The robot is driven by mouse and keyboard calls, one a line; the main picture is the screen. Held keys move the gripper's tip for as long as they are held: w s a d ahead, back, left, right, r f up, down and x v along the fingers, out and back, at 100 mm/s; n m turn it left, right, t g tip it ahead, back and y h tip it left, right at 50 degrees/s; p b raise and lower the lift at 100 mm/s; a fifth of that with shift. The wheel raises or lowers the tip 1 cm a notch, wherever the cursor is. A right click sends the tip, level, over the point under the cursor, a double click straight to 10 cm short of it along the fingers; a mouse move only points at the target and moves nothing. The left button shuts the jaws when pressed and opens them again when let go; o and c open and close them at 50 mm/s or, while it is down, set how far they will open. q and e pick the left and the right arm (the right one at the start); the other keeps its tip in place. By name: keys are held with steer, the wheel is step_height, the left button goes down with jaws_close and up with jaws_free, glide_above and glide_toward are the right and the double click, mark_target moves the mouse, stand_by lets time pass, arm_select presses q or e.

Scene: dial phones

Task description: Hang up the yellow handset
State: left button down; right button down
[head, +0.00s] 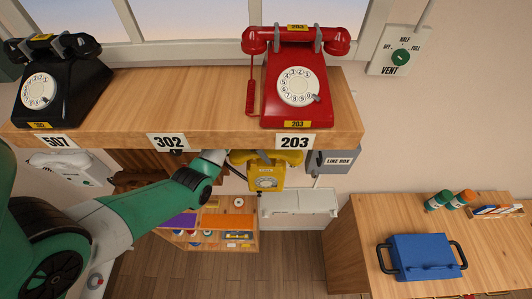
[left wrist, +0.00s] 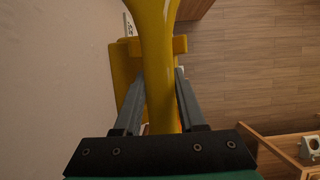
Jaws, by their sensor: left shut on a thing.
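The yellow wall phone (head: 266,180) is below the front edge of the wooden shelf, under the 203 tag. The yellow handset (head: 290,156) lies crosswise at the top of the phone in the head view; whether it rests on the cradle cannot be told. My left gripper is mostly hidden by the shelf edge and handset in the head view. In the left wrist view my left gripper (left wrist: 160,85) is shut on the handset (left wrist: 155,40), with one finger on each side of its grip. Part of the yellow phone body (left wrist: 126,65) shows behind it. My right gripper is not in view.
A red phone (head: 298,85) and a black phone (head: 60,80) stand on the wooden shelf (head: 190,100) above my left arm. A grey line box (head: 335,160) is right of the yellow phone. A blue case (head: 422,257) lies on the right-hand table.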

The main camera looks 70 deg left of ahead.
arm_select(q)
steer(key=shift+f+b, duration=0.35)
steer(key=shift+f, duration=0.35)
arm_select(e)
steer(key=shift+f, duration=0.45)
arm_select(q)
steer(key=shift+c, duration=2)
jaws_free()
